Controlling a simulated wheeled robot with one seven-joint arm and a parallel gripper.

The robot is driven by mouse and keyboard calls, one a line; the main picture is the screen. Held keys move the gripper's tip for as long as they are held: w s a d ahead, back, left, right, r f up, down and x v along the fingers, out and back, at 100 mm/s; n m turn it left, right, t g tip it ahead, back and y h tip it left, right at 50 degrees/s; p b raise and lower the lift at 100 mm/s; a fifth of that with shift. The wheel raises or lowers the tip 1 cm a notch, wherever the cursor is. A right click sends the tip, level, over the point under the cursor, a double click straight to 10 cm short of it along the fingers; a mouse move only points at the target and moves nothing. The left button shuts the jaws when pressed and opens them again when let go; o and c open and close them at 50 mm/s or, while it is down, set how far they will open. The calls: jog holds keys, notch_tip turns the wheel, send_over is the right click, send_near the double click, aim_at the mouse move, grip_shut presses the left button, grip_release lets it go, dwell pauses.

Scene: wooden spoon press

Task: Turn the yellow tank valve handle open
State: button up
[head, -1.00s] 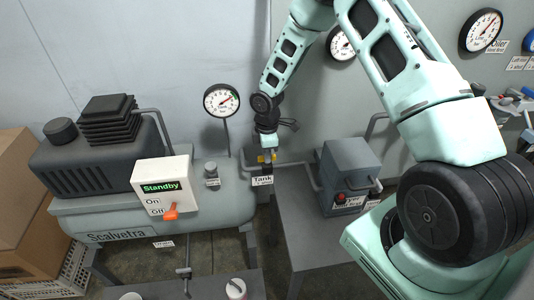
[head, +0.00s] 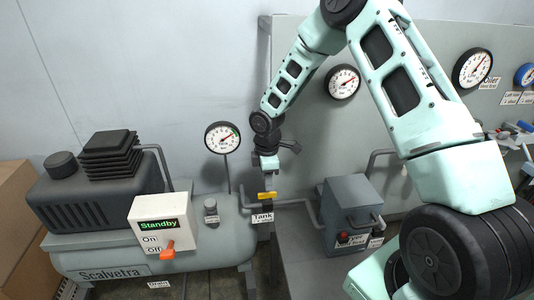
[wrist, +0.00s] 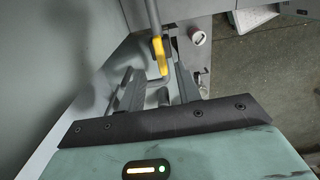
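The yellow tank valve handle (head: 267,195) sits on the pipe just above the "Tank" label (head: 262,217). In the head view it looks like a short bar lying crosswise. My gripper (head: 268,176) points down from above it, with a small gap between them. In the wrist view the yellow handle (wrist: 160,56) lies beyond and roughly between the two spread fingers of my gripper (wrist: 158,75). The fingers are apart with nothing held. Whether a finger touches the handle is hard to tell; the head view suggests not.
The tank with a white Standby switch box (head: 160,225) stands to the left. A grey box unit (head: 348,205) on a bench stands close on the right. A dial gauge (head: 222,137) rises left of my gripper. A wall panel with gauges is behind.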

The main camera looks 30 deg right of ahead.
aim_at(267, 193)
notch_tip(267, 193, up, 12)
jog(key=shift+r+b, duration=0.15)
jog(key=shift+b, duration=0.3)
jog(key=s+a+r+m, duration=0.1)
jog(key=s+a+r, duration=0.1)
jog(key=s+a, duration=0.5)
jog(key=s+a+r+m, duration=0.1)
jog(key=s+a+r, duration=0.2)
jog(key=s+a, duration=0.4)
jog(key=s+a+m, duration=0.2)
jog(key=s+a, duration=0.1)
jog(key=s, duration=0.5)
jog(key=s+a+r+m, duration=0.1)
jog(key=s+a, duration=0.2)
jog(key=s, duration=0.6)
jog(key=shift+a+r+m+y, duration=0.2)
jog(key=shift+r+m+y, duration=0.1)
jog(key=shift+m, duration=0.1)
jog(key=shift+s, duration=0.15)
